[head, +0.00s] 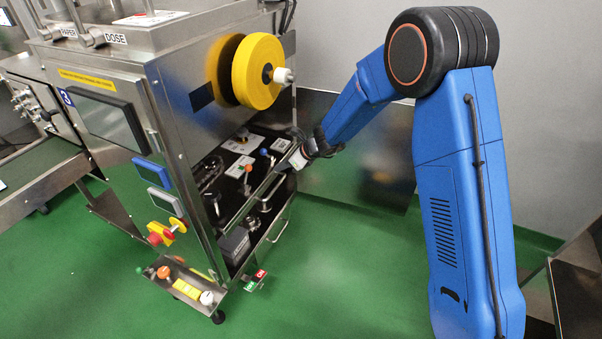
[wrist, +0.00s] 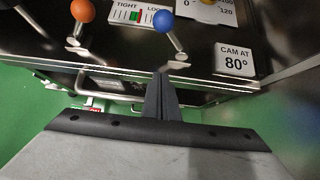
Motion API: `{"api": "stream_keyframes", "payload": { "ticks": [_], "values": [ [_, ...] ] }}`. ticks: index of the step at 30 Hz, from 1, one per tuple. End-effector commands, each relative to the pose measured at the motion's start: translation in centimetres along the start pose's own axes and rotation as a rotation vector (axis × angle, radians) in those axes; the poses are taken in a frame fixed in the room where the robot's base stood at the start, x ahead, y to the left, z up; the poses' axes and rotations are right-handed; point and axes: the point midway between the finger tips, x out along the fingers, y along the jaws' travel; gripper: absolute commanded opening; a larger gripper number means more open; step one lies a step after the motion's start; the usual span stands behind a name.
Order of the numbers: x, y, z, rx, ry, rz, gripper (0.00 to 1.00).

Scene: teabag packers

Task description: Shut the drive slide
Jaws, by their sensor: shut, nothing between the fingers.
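The drive slide (head: 262,205) is a dark deck with a steel rim, standing out from the lower side of the steel machine (head: 120,110).
A yellow roll (head: 257,72) juts out above the slide. A small tray (head: 186,287) with knobs sits low at the machine's near corner, beside a red and green tag (head: 256,280). Green floor (head: 340,270) is clear right of the slide. A grey wall stands behind.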

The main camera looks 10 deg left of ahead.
Motion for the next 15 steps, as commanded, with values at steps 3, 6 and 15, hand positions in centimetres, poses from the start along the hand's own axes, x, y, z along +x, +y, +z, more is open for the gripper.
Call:
{"api": "stream_keyframes", "payload": {
  "ticks": [3, 6, 15],
  "values": [
    [2.2, 0.1, 2.0, -0.004, 0.001, 0.002, 0.0],
    [3.6, 0.1, 3.4, -0.003, 0.001, 0.001, 0.0],
    [6.0, 0.0, 5.8, -0.001, 0.001, 0.001, 0.0]
  ]
}}
